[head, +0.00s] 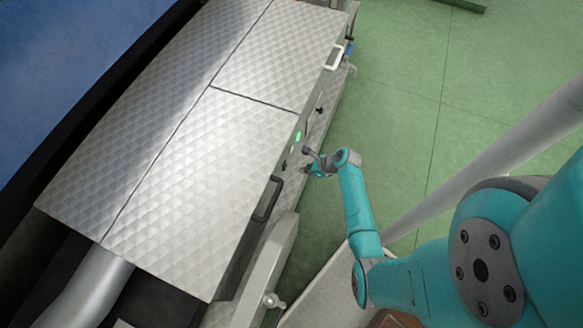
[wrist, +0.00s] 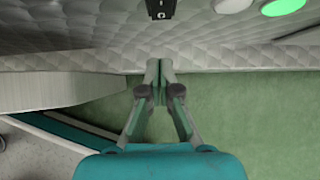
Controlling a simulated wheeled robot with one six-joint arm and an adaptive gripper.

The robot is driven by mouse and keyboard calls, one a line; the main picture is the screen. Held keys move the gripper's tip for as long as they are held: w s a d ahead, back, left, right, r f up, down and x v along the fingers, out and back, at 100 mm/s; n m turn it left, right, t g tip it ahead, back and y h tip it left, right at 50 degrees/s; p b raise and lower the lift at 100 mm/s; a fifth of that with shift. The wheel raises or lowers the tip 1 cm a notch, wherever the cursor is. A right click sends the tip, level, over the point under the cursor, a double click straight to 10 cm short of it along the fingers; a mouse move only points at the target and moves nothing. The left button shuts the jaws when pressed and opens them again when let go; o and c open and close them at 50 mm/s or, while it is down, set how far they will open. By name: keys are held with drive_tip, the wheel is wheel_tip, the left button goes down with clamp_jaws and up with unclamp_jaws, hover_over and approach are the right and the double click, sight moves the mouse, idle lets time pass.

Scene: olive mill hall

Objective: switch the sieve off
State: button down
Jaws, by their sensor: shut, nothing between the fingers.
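The sieve appears to be the large machine with quilted metal covers (head: 245,120) in the head view. Its front side carries a lit green lamp (head: 298,136). In the wrist view a black switch-like part (wrist: 161,9) sits on the quilted metal face at the top edge, partly cut off. To its right are a pale round button or lamp (wrist: 232,4) and the lit green one (wrist: 283,6). My gripper (wrist: 159,66) is shut and empty, with its fingertips below the black part in the picture and apart from it. In the head view my gripper (head: 307,169) is small beside the machine's front.
A dark handle (head: 267,199) and a pale handle (head: 333,55) stick out from the machine's front. A grey pipe (head: 490,155) crosses the right side. Green floor (head: 400,90) lies open beyond the machine's front.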

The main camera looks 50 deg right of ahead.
sight(286, 166)
drive_tip(key=w+a+f, duration=0.2)
drive_tip(key=w, duration=0.3)
drive_tip(key=shift+w+f, duration=0.2)
drive_tip(key=shift+f, duration=0.15)
drive_tip(key=shift+w, duration=0.2)
drive_tip(key=shift+r, duration=0.8)
drive_tip(key=shift+w, duration=0.1)
